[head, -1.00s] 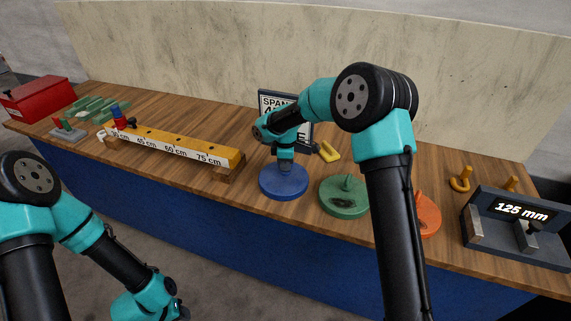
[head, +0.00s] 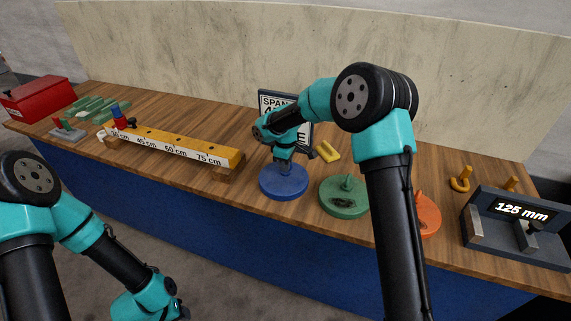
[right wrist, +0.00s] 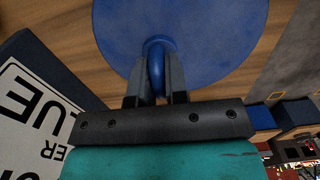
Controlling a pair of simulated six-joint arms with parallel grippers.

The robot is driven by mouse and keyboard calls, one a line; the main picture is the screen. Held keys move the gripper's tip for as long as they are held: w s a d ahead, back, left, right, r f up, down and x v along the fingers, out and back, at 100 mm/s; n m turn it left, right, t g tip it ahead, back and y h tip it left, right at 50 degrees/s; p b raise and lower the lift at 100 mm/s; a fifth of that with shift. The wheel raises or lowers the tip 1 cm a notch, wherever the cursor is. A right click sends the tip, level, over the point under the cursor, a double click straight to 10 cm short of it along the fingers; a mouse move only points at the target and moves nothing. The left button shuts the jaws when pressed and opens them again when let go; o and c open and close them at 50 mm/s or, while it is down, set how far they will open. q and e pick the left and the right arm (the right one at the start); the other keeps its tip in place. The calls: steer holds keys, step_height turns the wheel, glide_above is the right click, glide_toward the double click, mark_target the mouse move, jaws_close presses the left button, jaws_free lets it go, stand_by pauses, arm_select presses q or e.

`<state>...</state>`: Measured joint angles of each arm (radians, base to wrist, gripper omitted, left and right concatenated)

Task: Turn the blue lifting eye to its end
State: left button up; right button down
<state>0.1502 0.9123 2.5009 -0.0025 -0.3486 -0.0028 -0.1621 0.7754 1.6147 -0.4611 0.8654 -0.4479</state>
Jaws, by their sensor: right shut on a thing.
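The blue lifting eye (right wrist: 156,67) stands at the middle of a round blue base (head: 284,184) on the bench. My right gripper (head: 284,162) reaches down over the blue base from above. In the right wrist view my right gripper (right wrist: 155,88) has its two dark fingers on either side of the eye, shut on it. In the head view the eye is mostly hidden by the gripper.
A green base (head: 345,198) and an orange base (head: 428,216) stand to the right. A yellow scale beam (head: 180,146) lies to the left. A sign (head: 270,103) stands behind my right gripper. A gauge reading 125 mm (head: 520,212) is at the far right.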

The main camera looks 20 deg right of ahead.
steer(key=c, duration=1.1)
jaws_free()
steer(key=shift+c, duration=0.2)
step_height(320, 180, up, 17)
steer(key=shift+r, duration=0.2)
